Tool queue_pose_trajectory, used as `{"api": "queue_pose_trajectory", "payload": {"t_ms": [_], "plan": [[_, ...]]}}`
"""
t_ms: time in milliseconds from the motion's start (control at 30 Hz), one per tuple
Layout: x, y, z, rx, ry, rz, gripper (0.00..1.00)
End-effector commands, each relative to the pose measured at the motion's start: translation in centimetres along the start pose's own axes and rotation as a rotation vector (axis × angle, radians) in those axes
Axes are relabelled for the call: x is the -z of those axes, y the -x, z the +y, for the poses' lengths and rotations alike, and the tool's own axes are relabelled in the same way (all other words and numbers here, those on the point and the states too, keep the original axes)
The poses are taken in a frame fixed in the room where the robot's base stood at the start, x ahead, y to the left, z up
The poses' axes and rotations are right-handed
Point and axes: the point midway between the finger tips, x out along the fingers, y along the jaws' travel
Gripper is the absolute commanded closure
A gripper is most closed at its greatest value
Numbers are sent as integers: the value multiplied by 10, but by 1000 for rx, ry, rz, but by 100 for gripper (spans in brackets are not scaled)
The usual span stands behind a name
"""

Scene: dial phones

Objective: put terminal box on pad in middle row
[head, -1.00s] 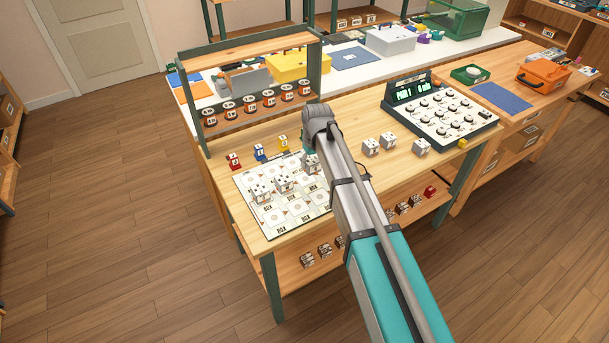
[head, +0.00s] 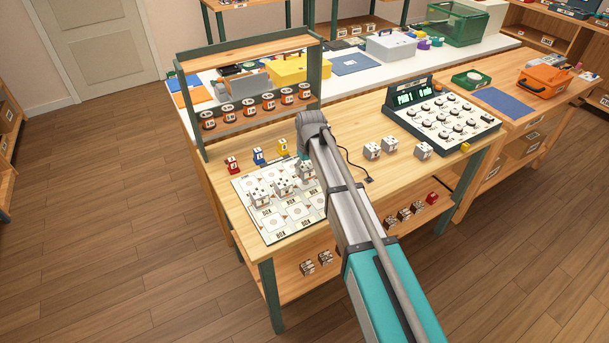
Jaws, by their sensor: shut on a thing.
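A white mat (head: 268,238) printed with rows of pads lies at the left end of the wooden workbench. Two white terminal boxes, one (head: 260,198) further left and one (head: 281,188) beside it, stand on the mat. My gripper (head: 305,162) is over the mat's right side, pointing down and shut on another white terminal box (head: 308,170). My arm hides part of the gripper and the mat's right edge. I cannot tell whether the held box touches the mat.
Three loose white boxes (head: 373,150) stand right of my arm, before a dial console (head: 440,112). Red, blue (head: 258,156) and yellow blocks stand behind the mat. A rack (head: 203,135) with a row of orange-and-black spools rises at the bench's back left.

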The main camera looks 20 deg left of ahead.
Motion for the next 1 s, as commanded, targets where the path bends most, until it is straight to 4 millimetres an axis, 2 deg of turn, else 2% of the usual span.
{"api": "queue_pose_trajectory", "payload": {"t_ms": [33,300,933,967,1000], "plan": [[1,-8,0,0,0,0,87],[-3,-29,0,0,0,0,87],[-4,-35,1,0,-1,0,87],[-3,-35,1,0,-1,0,26],[-3,-34,1,0,-1,0,19]]}}
